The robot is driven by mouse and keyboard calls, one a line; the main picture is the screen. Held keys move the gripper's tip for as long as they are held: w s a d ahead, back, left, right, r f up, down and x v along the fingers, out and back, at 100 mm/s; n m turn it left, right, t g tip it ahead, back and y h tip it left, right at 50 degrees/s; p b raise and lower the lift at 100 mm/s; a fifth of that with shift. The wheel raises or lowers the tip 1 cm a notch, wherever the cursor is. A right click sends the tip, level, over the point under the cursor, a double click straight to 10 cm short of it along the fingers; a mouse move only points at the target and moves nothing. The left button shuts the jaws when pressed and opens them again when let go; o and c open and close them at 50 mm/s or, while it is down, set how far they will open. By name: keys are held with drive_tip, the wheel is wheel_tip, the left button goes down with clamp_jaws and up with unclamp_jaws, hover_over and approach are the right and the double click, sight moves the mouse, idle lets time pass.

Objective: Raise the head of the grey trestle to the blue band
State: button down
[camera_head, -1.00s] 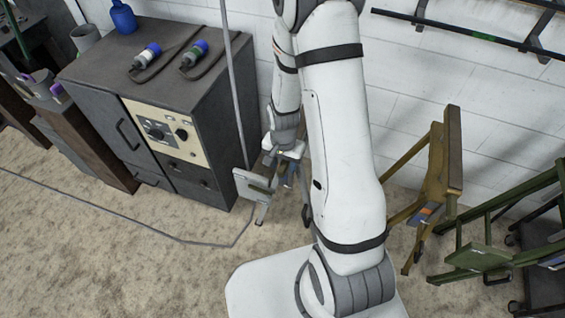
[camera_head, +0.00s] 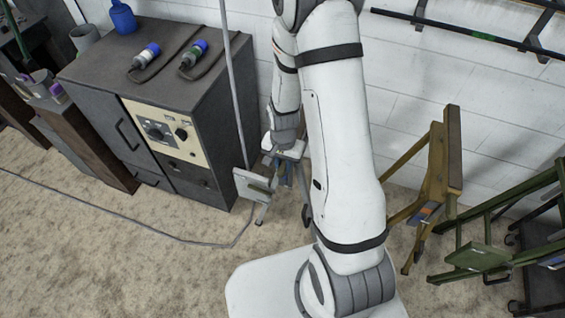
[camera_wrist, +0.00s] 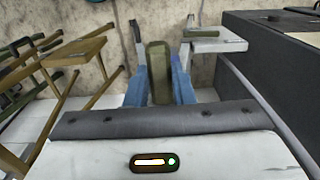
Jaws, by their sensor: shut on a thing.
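The grey trestle (camera_head: 251,186) stands on the floor right of the dark cabinet, partly hidden by my arm. Its light grey plate and a thin leg show in the head view. In the wrist view a grey part of it (camera_wrist: 222,46) with an olive strip on top lies right of the fingers. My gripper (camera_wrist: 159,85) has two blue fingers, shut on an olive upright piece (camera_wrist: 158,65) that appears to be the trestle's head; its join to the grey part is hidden. The gripper (camera_head: 285,170) is largely hidden in the head view. I cannot make out a blue band on the trestle.
A dark cabinet (camera_head: 190,75) with a control panel stands to the left. A yellow trestle (camera_head: 437,165) and a green trestle (camera_head: 480,256) stand to the right. A grey cable (camera_head: 130,226) crosses the carpet. A thin pole (camera_head: 235,100) rises beside the cabinet. The front left floor is clear.

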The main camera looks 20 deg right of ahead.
wheel_tip(320, 180, up, 5)
drive_tip(key=shift+w+r+p, duration=0.1)
drive_tip(key=shift+r+p, duration=0.05)
drive_tip(key=shift+p, duration=0.8)
drive_tip(key=c, duration=1.2)
unclamp_jaws()
drive_tip(key=shift+c, duration=0.2)
wheel_tip(320, 180, up, 8)
drive_tip(key=shift+f+b, duration=0.2)
drive_tip(key=shift+b, duration=0.1)
